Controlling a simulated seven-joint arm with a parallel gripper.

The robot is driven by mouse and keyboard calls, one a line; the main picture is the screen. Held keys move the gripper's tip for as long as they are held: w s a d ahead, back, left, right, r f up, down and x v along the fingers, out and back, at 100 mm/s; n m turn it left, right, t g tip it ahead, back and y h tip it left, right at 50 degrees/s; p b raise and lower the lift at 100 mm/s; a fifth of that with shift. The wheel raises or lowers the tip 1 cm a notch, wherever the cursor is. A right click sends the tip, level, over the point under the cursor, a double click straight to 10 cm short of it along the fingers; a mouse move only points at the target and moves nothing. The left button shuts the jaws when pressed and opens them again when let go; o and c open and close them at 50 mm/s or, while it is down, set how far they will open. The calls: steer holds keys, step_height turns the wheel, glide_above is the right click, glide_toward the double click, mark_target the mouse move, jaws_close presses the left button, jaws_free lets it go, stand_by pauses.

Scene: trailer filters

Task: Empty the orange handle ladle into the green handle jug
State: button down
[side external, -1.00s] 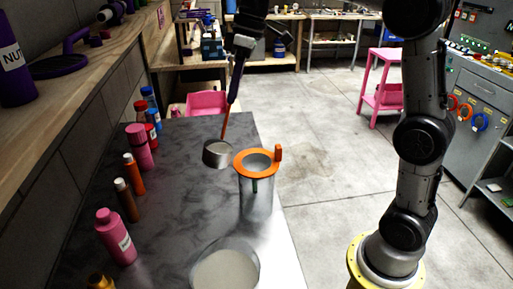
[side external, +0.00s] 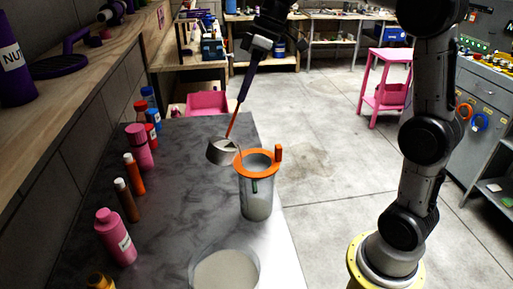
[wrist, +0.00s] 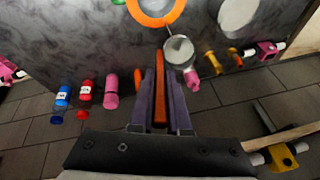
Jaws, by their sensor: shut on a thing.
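My gripper (side external: 250,66) is shut on the handle of the ladle. The wrist view shows the fingers (wrist: 160,100) around the orange handle (wrist: 160,85). The ladle's metal cup (side external: 220,152) hangs tilted beside the jug's rim, on its left; it also shows in the wrist view (wrist: 179,50). A thin line shows between cup and rim; I cannot tell if it is pouring matter.
A round vessel of pale grey matter (side external: 226,272) stands at the table's near edge. Several bottles, one pink (side external: 115,237), line the table's left side. A pink bin (side external: 207,103) sits beyond the far end. The grey tabletop (side external: 170,200) between bottles and jug is clear.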

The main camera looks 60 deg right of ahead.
steer(key=shift+s+d+f+t+y, duration=0.25)
steer(key=shift+s+d+y, duration=0.2)
steer(key=shift+d, duration=0.3)
steer(key=shift+s+d+f+t+y, duration=0.2)
steer(key=shift+s+d+y, duration=0.25)
steer(key=shift+d, duration=0.35)
steer(key=shift+s+d+f+t+y, duration=0.25)
steer(key=shift+s+d+y, duration=0.2)
steer(key=shift+d, duration=0.3)
stand_by(0.8)
steer(key=shift+s+d+f+t+y, duration=0.25)
steer(key=shift+d+y, duration=0.1)
steer(key=shift+d, duration=0.1)
steer(key=shift+s+d+f+t+y, duration=0.15)
steer(key=shift+s+d+f+y, duration=0.15)
steer(key=shift+d, duration=0.15)
stand_by(1.0)
steer(key=shift+s+d+f+t+y, duration=0.25)
steer(key=shift+d+f+t+y, duration=0.15)
steer(key=shift+f+y, duration=0.2)
steer(key=shift+s+d+f+t+y, duration=0.2)
steer(key=shift+d+f+t+y, duration=0.1)
steer(key=shift+d+f+y, duration=0.25)
stand_by(1.8)
